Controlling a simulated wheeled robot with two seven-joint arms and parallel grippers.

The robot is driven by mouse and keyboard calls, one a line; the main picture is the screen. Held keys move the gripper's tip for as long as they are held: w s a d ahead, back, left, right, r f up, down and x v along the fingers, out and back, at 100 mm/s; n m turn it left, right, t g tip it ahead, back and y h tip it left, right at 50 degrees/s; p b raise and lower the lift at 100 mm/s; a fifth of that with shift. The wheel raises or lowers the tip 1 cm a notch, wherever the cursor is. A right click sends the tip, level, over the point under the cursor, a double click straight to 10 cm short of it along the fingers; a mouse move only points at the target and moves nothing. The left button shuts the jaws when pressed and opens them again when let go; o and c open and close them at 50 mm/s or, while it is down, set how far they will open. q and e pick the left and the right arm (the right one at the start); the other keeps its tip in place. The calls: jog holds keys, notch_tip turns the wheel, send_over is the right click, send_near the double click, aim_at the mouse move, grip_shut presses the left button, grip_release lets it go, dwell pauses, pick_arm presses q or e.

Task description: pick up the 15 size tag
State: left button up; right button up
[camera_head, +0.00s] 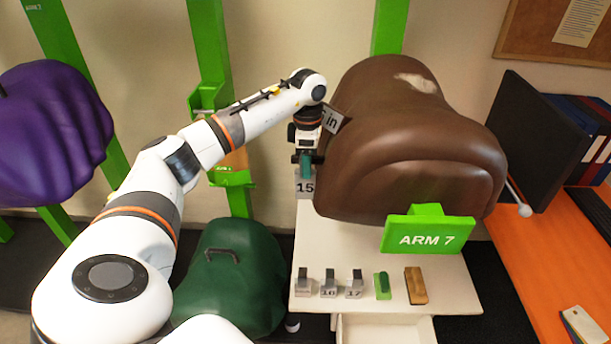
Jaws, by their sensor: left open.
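My left gripper (306,172) is at the left edge of the brown saddle form, pointing down and open. The 15 size tag (305,187), a small grey plate with a dark number, shows directly below the fingertips. The gripper covers its top, and I cannot tell whether the fingers touch it or what supports it. On the white table, more grey tags stand in a row: one with an unreadable number (304,285), the 16 tag (328,287) and the 17 tag (354,287). My right gripper is not in view.
The brown saddle form (420,140) stands over the white table (455,290), with a green ARM 7 sign (427,238). A partly hidden tag ending in "in" (331,120) is beside my wrist. A green item (383,286) and wooden block (415,286) lie right of the tags.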

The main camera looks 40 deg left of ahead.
pick_arm(q)
jog(key=shift+f, duration=0.6)
grip_shut()
